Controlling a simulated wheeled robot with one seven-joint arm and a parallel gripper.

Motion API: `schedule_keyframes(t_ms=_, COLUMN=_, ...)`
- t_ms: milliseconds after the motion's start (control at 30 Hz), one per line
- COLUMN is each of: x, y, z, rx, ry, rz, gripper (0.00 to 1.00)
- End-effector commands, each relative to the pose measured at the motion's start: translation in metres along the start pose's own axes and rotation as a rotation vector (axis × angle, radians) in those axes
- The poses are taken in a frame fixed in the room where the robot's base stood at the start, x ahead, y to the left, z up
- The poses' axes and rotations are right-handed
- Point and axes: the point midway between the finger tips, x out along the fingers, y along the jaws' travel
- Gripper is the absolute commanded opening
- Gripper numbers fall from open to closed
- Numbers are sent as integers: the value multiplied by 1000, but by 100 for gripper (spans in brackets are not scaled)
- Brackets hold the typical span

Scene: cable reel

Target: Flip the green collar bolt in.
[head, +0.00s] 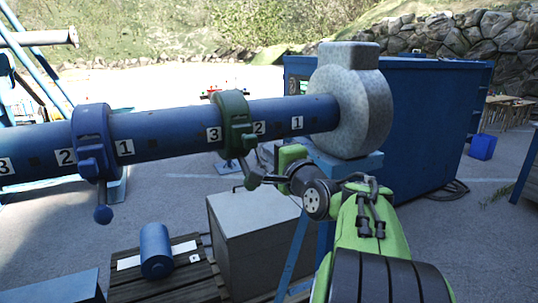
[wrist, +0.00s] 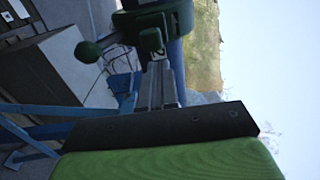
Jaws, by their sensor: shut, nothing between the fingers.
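The green collar (head: 237,125) sits around the blue shaft (head: 175,130) between number plates 3 and 2. Its bolt hangs below, ending in a round green knob (head: 251,183). In the wrist view the collar (wrist: 165,20) is at the top, with the knob (wrist: 88,52) on its arm to the left. My gripper (head: 266,180) is just right of the bolt in the head view. In the wrist view my gripper's fingers (wrist: 157,72) are together and empty, with tips at the collar's green lug (wrist: 152,42); I cannot tell whether they touch.
A blue collar (head: 93,140) with a hanging blue knob (head: 103,214) is further left on the shaft. A grey stone-like block (head: 350,100) caps the shaft's right end. A grey box (head: 255,235) and a pallet (head: 190,285) with a blue cylinder (head: 156,250) stand below.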

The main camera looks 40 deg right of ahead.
Motion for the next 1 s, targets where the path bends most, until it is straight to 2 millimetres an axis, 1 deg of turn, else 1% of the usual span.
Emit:
schedule_keyframes(t_ms=33, x=-7, y=5, z=1, rx=2, ry=-2, rz=2, gripper=0)
schedule_keyframes(t_ms=167, x=-29, y=5, z=0, rx=1, ry=0, rz=1, gripper=0)
schedule_keyframes(t_ms=300, x=-56, y=4, z=0, rx=0, ry=0, rz=0, gripper=0)
schedule_keyframes(t_ms=433, x=-73, y=4, z=0, rx=1, ry=-1, rz=2, gripper=0)
schedule_keyframes(t_ms=600, x=-80, y=2, z=1, rx=2, ry=-3, rz=3, gripper=0)
schedule_keyframes(t_ms=1000, x=-79, y=2, z=1, rx=2, ry=-3, rz=3, gripper=0)
